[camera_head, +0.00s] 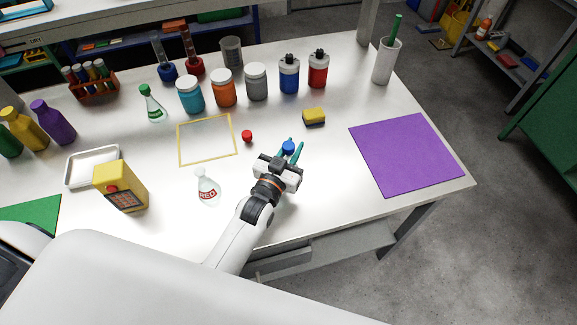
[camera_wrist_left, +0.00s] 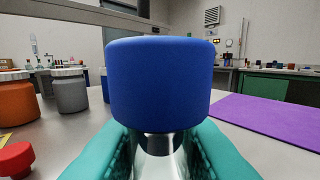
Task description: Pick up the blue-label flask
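A flask with a blue stopper (camera_head: 288,147) stands at my left gripper (camera_head: 289,147). Its body and label are hidden behind the gripper and wrist. In the left wrist view the blue stopper (camera_wrist_left: 160,85) fills the middle, with the glass neck (camera_wrist_left: 160,145) below it. The teal fingers of my left gripper (camera_wrist_left: 160,155) lie on either side of the neck, below the stopper, and look spread apart. A clear flask with a red label (camera_head: 208,190) stands to the left of my arm. My right gripper is not in view.
A red stopper (camera_head: 247,136) and a yellow-black sponge (camera_head: 314,117) lie close to the gripper. Several lidded jars and bottles stand in a row behind. A purple mat (camera_head: 405,155) lies to the right, and a yellow box (camera_head: 120,186) stands to the left.

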